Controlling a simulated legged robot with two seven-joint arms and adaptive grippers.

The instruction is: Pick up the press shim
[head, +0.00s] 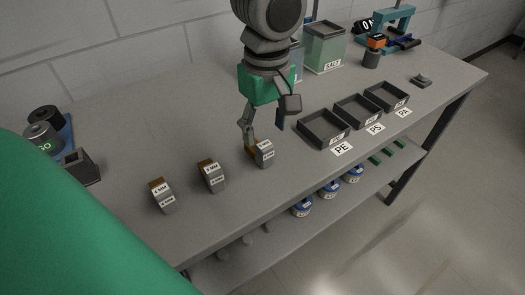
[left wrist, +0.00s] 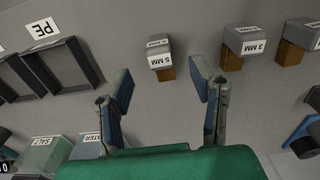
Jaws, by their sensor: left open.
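Three grey blocks with brown parts and white mm labels stand in a row along the front of the bench: a left block (head: 164,199), a middle block (head: 212,178) and a right block (head: 265,156). The wrist view shows the block marked 5 MM (left wrist: 160,58) between and beyond my fingertips, one marked 3 MM (left wrist: 240,42) beside it, and a third at the right edge. My left gripper (head: 265,135) is open and empty, fingers pointing down just over the right block; it also shows in the wrist view (left wrist: 162,76). My right gripper is not in view.
Three dark trays labelled PE (head: 323,130), PS and PA stand right of the gripper. A green SALT container (head: 325,47) and a blue press-like device (head: 400,28) stand behind. Dark cylinders (head: 43,135) are at the left. The bench's front edge is close to the blocks.

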